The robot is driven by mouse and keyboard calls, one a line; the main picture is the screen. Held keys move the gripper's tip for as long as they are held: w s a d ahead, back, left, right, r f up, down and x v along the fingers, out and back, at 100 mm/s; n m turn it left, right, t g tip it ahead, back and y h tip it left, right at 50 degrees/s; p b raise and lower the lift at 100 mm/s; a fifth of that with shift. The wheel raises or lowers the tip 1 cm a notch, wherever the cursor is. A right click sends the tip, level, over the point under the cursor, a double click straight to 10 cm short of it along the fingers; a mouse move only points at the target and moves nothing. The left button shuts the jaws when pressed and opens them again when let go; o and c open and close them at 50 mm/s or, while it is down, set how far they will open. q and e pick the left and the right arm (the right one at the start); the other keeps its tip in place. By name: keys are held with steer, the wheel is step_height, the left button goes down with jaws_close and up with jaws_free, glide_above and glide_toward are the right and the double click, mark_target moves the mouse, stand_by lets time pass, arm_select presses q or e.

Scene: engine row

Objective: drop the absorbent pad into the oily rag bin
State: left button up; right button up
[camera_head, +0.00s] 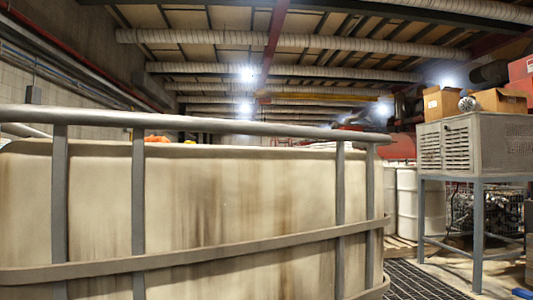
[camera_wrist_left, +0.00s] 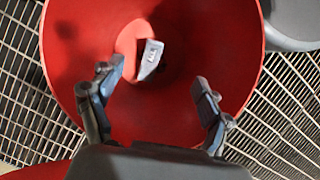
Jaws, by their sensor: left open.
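A red round bin (camera_wrist_left: 210,40), which looks like the oily rag bin, fills the middle of the left wrist view, seen from above. Inside it is a small light grey piece (camera_wrist_left: 150,58), likely the absorbent pad, with a dark shadow beside it. I cannot tell whether it rests on the bottom. My left gripper (camera_wrist_left: 157,85) is open over the bin, its fingers apart with nothing between them. The grey piece is beyond the fingertips, apart from them. The head view shows neither the bin nor the pad nor either gripper.
A large stained tank (camera_head: 230,215) with grey rails (camera_head: 200,118) blocks most of the head view. At right, a grey cabinet (camera_head: 478,145) on a stand carries cardboard boxes (camera_head: 500,100). White drums (camera_head: 415,200) stand behind. Metal grating (camera_wrist_left: 20,75) surrounds the bin.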

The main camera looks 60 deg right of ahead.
arm_select(q)
steer(key=v, duration=1.2)
steer(key=shift+s, duration=0.1)
